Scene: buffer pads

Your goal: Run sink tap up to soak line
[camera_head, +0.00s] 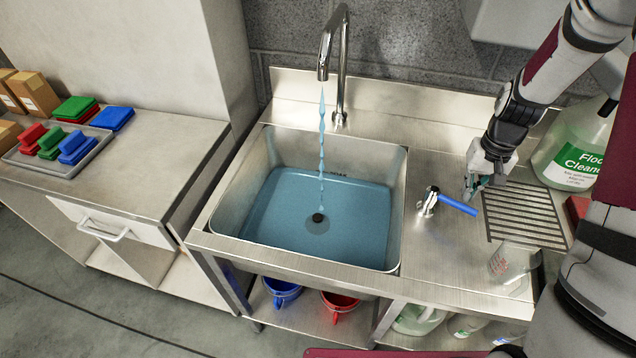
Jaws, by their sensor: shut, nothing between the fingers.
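A steel sink basin (392,190) holds blue water (265,215) covering its floor, with a dark drain showing through. A chrome spout (331,50) stands behind it, and a stream of water (322,140) falls from it into the basin. The tap lever (457,204), blue-handled, sits on the counter right of the basin and points right. My gripper (471,192) is shut and empty, just above and beside the lever's end; I cannot tell if it touches. A dark marking shows on the basin's back wall above the water; I cannot tell whether it is the soak line.
A ridged drainboard (522,212), a large floor cleaner jug (575,150) and a clear measuring beaker (512,265) are at right. Blue (281,291) and red (338,305) buckets stand below the sink.

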